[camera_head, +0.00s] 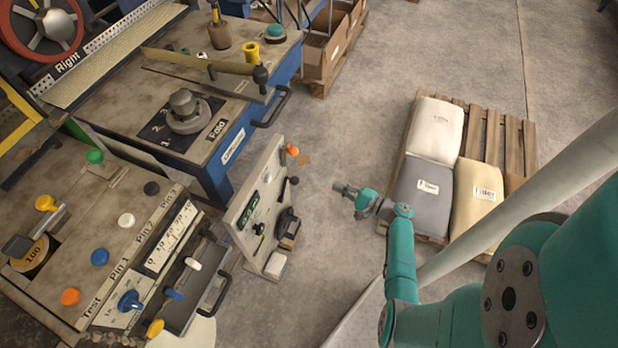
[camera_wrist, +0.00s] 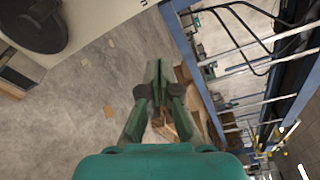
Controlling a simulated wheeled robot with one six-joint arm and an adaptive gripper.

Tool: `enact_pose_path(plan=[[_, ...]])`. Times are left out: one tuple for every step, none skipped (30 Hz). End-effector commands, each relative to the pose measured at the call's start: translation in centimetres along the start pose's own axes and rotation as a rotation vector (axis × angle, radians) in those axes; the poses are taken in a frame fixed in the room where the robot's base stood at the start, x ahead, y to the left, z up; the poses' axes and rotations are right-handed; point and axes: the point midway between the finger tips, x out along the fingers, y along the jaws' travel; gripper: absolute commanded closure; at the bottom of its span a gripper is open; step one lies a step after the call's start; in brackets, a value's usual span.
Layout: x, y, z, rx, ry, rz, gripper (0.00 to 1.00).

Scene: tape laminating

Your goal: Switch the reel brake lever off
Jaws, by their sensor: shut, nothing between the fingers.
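No label readable in these views marks the reel brake lever, so I cannot tell which control it is. A pale upright control panel (camera_head: 250,215) stands left of my gripper (camera_head: 343,189) in the head view. It carries an orange-tipped control (camera_head: 292,150), a small black lever (camera_head: 291,181) and a black round knob (camera_head: 288,221). My gripper is shut and empty, in free space to the right of the panel, touching nothing. In the wrist view the closed fingers (camera_wrist: 158,68) show in the middle, and a large dark round knob (camera_wrist: 35,22) is at upper left.
A workbench with colored knobs (camera_head: 99,257) and a drawer-like front with handles (camera_head: 212,293) is at left. Behind it is a blue-framed bench (camera_head: 240,140). A pallet with sacks (camera_head: 428,188) stands at right. Bare concrete floor (camera_head: 345,130) lies between.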

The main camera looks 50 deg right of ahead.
Motion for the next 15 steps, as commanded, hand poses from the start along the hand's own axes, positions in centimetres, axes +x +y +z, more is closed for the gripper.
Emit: enact_pose_path(plan=[[0.0, 0.0, 0.0, 0.0, 0.0, 0.0, 1.0], [0.0, 0.0, 0.0, 0.0, 0.0, 0.001, 1.0], [0.0, 0.1, 0.0, 0.0, 0.0, 0.001, 1.0], [0.0, 0.1, 0.0, 0.0, 0.0, 0.001, 1.0], [0.0, 0.1, 0.0, 0.0, 0.0, 0.001, 1.0], [0.0, 0.1, 0.0, 0.0, 0.0, 0.002, 1.0], [0.1, 0.1, 0.0, 0.0, 0.0, 0.002, 1.0], [0.1, 0.1, 0.1, 0.0, 0.0, 0.002, 1.0], [0.3, 0.1, 0.1, -0.001, 0.0, 0.002, 1.0], [0.5, 0.1, 0.1, -0.001, 0.0, 0.002, 1.0], [0.7, 0.1, 0.1, -0.001, -0.001, 0.002, 1.0], [1.1, 0.1, 0.1, -0.001, -0.001, 0.003, 1.0], [1.4, 0.1, 0.1, -0.001, -0.002, 0.003, 1.0], [1.8, 0.1, 0.1, -0.001, -0.002, 0.004, 1.0], [2.4, 0.1, 0.1, -0.001, -0.003, 0.005, 1.0]])
